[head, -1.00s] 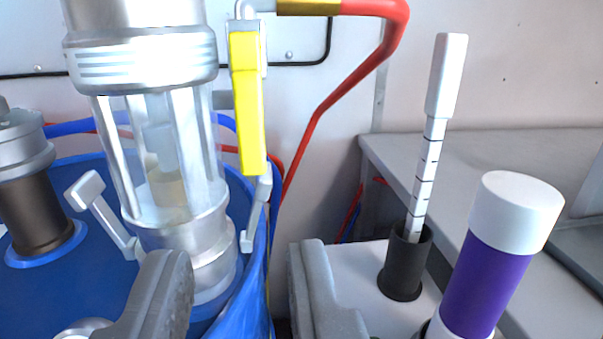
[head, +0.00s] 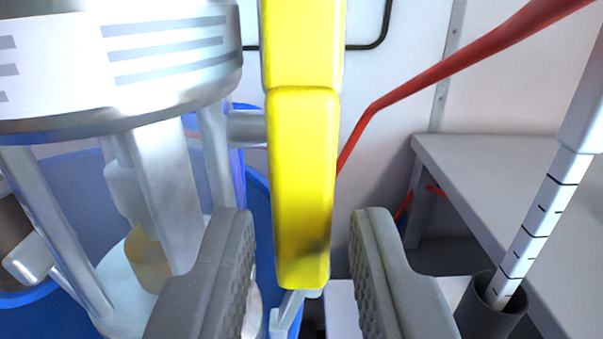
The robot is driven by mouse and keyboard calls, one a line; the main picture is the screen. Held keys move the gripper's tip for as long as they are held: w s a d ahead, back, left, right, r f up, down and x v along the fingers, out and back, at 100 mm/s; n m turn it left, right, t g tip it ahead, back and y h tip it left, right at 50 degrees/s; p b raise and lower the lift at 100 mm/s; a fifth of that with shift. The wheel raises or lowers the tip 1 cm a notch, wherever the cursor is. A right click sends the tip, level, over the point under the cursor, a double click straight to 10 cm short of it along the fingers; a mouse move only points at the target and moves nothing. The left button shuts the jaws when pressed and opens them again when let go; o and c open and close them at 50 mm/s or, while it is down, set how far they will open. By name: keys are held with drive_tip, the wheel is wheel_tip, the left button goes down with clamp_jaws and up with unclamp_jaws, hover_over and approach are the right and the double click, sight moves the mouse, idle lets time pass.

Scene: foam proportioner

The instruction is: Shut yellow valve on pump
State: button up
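The yellow valve handle (head: 303,180) hangs straight down in the middle of the view, large and close. My gripper (head: 302,245) is open, with one grey finger on each side of the handle's lower end. A gap shows between the handle and each finger. The pump (head: 165,65) is a silver and clear cylinder at the left, close to the handle. Its top is cut off by the frame.
A blue drum (head: 258,205) stands behind the pump. A red hose (head: 440,75) runs to the upper right. A grey bench (head: 510,165) and a marked white stick (head: 540,215) in a black holder (head: 490,305) are at the right.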

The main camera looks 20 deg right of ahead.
drive_tip(key=shift+x, duration=0.85)
clamp_jaws()
drive_tip(key=shift+d, duration=0.2)
drive_tip(key=shift+a, duration=0.1)
